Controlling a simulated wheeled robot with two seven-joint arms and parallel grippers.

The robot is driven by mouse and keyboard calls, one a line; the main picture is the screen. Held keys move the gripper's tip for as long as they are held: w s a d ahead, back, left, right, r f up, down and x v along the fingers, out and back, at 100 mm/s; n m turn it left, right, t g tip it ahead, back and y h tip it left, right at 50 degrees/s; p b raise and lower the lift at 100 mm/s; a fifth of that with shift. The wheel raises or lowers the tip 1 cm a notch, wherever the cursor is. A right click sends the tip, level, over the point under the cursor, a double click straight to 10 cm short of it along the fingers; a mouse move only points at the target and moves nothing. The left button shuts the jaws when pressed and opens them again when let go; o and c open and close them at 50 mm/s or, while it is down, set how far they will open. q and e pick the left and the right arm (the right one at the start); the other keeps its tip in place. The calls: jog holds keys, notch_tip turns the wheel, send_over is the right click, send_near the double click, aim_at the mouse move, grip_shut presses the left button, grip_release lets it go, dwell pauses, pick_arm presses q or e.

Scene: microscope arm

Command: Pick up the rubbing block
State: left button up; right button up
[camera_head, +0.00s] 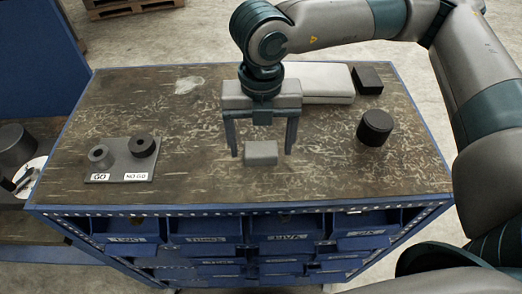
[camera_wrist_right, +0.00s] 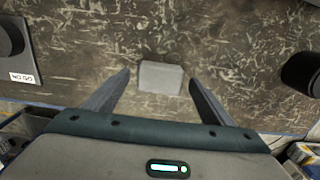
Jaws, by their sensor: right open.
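A small light grey block (camera_head: 261,153), which looks like the rubbing block, lies on the worn bench top near its front middle. My right gripper (camera_head: 262,152) points down over the bench with its two fingers spread, one to each side of the block in the head view. In the right wrist view the block (camera_wrist_right: 161,78) lies just beyond the gap between the open fingertips (camera_wrist_right: 160,78). The fingers do not appear to touch it, and how high they are above the bench is hard to tell. My left gripper is not seen.
A grey plate (camera_head: 121,172) with GO and NO GO labels and two dark round pieces sits at the left. A black cylinder (camera_head: 375,128) stands right of the gripper. A light flat case (camera_head: 325,83) and a black block (camera_head: 367,80) lie behind. Bench around the block is clear.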

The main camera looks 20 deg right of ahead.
aim_at(260, 148)
jog(key=c, duration=1.3)
jog(key=shift+o, duration=0.2)
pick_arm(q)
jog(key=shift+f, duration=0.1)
pick_arm(e)
jog(key=shift+r, duration=0.15)
